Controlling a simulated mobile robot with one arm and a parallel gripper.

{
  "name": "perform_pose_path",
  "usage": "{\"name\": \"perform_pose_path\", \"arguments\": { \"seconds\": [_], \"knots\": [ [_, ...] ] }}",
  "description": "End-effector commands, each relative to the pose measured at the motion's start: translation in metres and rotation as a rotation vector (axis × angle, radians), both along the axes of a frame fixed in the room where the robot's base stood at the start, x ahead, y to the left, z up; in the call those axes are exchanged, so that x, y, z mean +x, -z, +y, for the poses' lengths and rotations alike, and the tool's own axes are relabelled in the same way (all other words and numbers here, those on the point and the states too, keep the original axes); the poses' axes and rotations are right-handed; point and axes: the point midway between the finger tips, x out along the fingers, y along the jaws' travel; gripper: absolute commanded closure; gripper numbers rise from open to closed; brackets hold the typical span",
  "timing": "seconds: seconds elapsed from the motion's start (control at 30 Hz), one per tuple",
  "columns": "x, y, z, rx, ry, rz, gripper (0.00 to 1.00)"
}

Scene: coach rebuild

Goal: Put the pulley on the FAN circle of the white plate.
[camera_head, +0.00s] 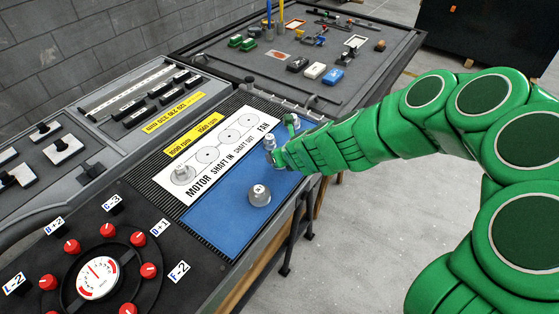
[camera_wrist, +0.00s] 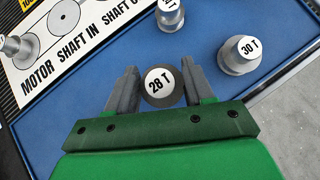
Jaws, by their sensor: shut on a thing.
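My gripper (camera_wrist: 162,88) is shut on a grey pulley with a white "28 T" label (camera_wrist: 160,85); one jaw is on each side. In the head view this pulley (camera_head: 270,143) is at the end of my green arm, over the blue mat's far part; whether it touches the mat is unclear. The white plate (camera_head: 222,154) lies left of it, with a row of circles. The FAN circle (camera_head: 247,119) is at the far end, beside the word FAN, and looks empty. In the wrist view the plate (camera_wrist: 95,35) is at upper left, its FAN end out of frame.
A pulley (camera_head: 183,174) stands on the MOTOR circle. Another (camera_head: 259,195) stands on the near blue mat (camera_head: 215,225). The wrist view shows a "30 T" pulley (camera_wrist: 240,55) at right and one (camera_wrist: 170,14) at the top. A grey tray (camera_head: 300,45) with small parts lies beyond.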

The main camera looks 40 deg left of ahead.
Motion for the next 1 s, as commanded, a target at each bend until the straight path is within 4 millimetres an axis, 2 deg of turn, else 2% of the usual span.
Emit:
{"name": "perform_pose_path", "arguments": {
  "seconds": [0.1,0.3,0.67,1.0],
  "knots": [
    [0.002,-0.023,0.0,0.003,0.001,-0.008,0.86],
    [0.001,-0.049,0.0,0.002,0.0,-0.004,0.86],
    [0.008,-0.066,0.005,0.001,-0.021,0.0,0.86],
    [0.047,-0.076,0.04,0.008,-0.189,-0.002,0.86]
  ]
}}
